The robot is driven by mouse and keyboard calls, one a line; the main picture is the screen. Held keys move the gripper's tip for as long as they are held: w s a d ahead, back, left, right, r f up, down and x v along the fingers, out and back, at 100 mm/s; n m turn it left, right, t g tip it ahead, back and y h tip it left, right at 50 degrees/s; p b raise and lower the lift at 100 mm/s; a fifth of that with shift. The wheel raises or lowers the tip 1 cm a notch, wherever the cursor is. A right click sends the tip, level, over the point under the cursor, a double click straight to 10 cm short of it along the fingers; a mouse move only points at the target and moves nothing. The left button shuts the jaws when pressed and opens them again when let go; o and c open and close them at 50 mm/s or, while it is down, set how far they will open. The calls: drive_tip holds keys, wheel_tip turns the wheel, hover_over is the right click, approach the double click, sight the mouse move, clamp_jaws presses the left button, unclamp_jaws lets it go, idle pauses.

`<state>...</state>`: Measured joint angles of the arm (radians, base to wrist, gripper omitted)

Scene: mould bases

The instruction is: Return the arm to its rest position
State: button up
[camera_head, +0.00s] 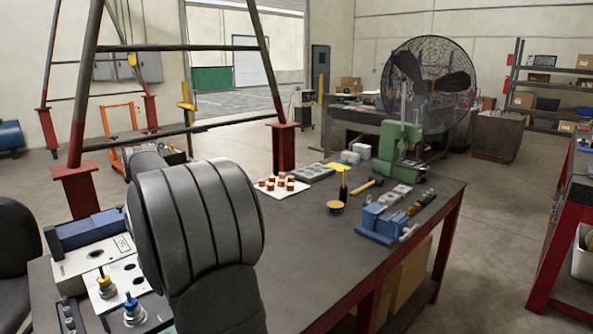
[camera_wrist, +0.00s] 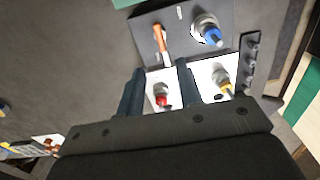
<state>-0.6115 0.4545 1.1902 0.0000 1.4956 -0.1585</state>
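My gripper (camera_wrist: 160,68) shows in the wrist view with its two dark fingers apart and nothing visibly held between them. Past the fingers are mould bases: a white base with a red-collared fitting (camera_wrist: 161,97), a white base with a yellow-collared fitting (camera_wrist: 223,85), and a dark grey base with a blue-collared fitting (camera_wrist: 208,32) and a copper-coloured pin (camera_wrist: 162,42). In the head view, my arm covers much of the bench's left end and my gripper is hidden. The yellow-collared fitting (camera_head: 105,285) and blue-collared fitting (camera_head: 133,312) show beside my arm.
The bench (camera_head: 290,240) has clear surface right of my arm. Farther along are a white sheet with copper-coloured parts (camera_head: 281,187), a blue vise (camera_head: 379,222), a hammer (camera_head: 364,187) and a green press (camera_head: 398,145). A steel frame (camera_head: 75,190) rises behind my arm.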

wheel_tip(320, 180, down, 11)
drive_tip(key=shift+r, duration=0.1)
idle(0.3)
wheel_tip(320, 180, up, 17)
wheel_tip(320, 180, down, 17)
drive_tip(key=shift+f, duration=0.15)
drive_tip(key=n, duration=1)
drive_tip(key=shift+n, duration=0.3)
idle(0.5)
idle(0.5)
